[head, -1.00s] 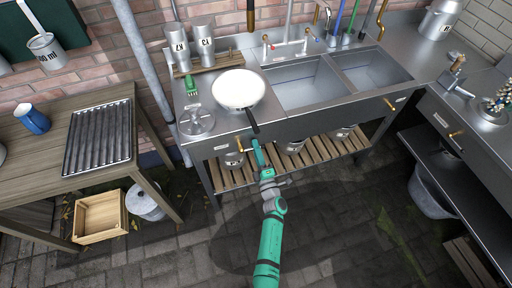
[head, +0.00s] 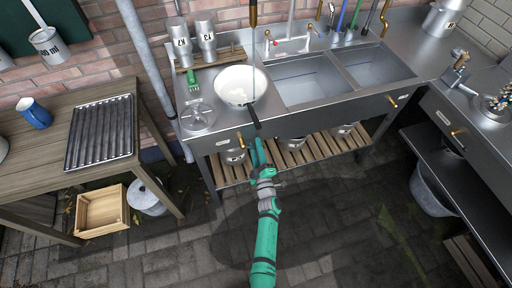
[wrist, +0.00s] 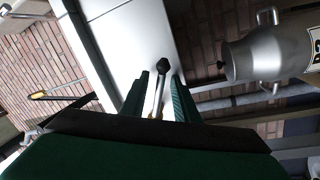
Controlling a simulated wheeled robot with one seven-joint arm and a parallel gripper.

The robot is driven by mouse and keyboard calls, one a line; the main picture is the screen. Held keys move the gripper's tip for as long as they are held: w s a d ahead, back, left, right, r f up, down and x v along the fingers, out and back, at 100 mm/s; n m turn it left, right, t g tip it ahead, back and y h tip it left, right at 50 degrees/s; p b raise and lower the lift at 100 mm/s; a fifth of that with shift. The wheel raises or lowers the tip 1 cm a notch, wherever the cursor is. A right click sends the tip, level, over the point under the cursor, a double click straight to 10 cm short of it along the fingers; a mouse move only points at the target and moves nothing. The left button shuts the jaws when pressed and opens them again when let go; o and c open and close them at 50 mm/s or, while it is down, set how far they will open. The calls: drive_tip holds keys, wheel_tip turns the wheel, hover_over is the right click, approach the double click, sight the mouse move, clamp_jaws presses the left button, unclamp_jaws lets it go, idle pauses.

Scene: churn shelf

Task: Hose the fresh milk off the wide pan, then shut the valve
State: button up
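The wide pan (head: 234,95) sits on the steel counter left of the sinks, its dark handle (head: 254,118) jutting over the front edge. Whitish milk still covers much of its inside. A thin stream (head: 253,80) falls into it from the brass nozzle (head: 252,14) overhead. My gripper (head: 257,142) is at the counter front, just below the pan handle's end. In the wrist view my gripper (wrist: 160,90) is open, with a metal rod with a dark round end (wrist: 164,66) between the fingers. I cannot tell whether it is the valve. A brass handle (head: 240,139) is left of the gripper.
Two steel sinks (head: 330,90) are right of the pan. Metal canisters (head: 206,36) and a green brush (head: 193,76) stand to its left. A slatted wooden shelf (head: 232,176) with pots is beneath the counter. A wooden table with a ribbed tray (head: 100,132) stands at left.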

drive_tip(key=v, duration=1)
drive_tip(key=shift+s, duration=0.4)
drive_tip(key=shift+f, duration=0.15)
clamp_jaws()
drive_tip(key=s+f+n+g+y, duration=0.15)
drive_tip(key=s+f+n, duration=0.25)
drive_tip(key=n, duration=1.5)
drive_tip(key=w+a+r, duration=0.1)
drive_tip(key=w+r, duration=0.3)
drive_tip(key=w, duration=0.7)
drive_tip(key=shift+a, duration=0.4)
